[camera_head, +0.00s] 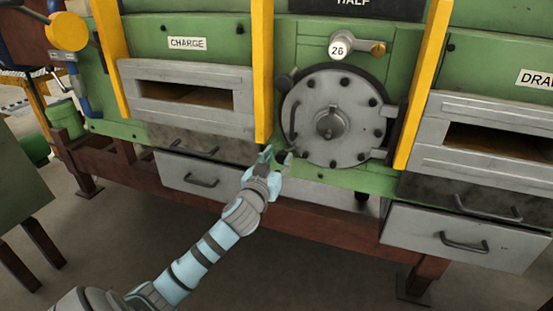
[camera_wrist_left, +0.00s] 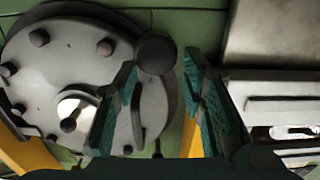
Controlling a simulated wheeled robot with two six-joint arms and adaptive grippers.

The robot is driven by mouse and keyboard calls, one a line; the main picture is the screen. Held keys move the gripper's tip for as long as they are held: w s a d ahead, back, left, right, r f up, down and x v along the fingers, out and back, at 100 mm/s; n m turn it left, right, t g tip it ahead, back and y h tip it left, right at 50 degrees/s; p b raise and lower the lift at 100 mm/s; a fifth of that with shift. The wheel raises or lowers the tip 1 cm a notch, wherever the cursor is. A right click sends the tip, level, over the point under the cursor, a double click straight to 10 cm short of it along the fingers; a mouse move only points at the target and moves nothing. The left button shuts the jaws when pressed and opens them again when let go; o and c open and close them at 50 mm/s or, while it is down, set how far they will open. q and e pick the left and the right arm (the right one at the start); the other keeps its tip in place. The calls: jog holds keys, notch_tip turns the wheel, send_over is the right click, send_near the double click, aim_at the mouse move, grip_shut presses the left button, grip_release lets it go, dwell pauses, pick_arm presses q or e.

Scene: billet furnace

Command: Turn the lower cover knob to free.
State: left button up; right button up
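The round grey bolted cover (camera_head: 352,95) sits on the green furnace front, with a centre hub and a curved handle at its left side. It also shows in the left wrist view (camera_wrist_left: 60,60), which appears upside down. The dark, round lower cover knob (camera_wrist_left: 157,53) is at the cover's lower-left edge; in the head view it is partly hidden by the fingers. My left gripper (camera_head: 276,155) is open at this knob. In the left wrist view the fingertips (camera_wrist_left: 160,67) stand either side of it, with gaps visible. Touch cannot be confirmed. My right gripper is not in view.
An upper cover knob (camera_head: 285,83) is at the cover's upper left. Yellow posts (camera_head: 262,70) flank the cover. The CHARGE opening (camera_head: 187,68) is left and another opening (camera_head: 490,110) is right. Drawers with handles (camera_head: 203,182) lie below. The floor in front is clear.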

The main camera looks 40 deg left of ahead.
pick_arm(q)
jog(key=shift+w+d+f, duration=0.1)
jog(key=shift+w, duration=0.1)
jog(key=c, duration=0.3)
jog(key=shift+w+f, duration=0.15)
jog(key=shift+w, duration=0.05)
jog(key=shift+c, duration=1.1)
jog(key=shift+w+f, duration=0.1)
jog(key=shift+f, duration=0.05)
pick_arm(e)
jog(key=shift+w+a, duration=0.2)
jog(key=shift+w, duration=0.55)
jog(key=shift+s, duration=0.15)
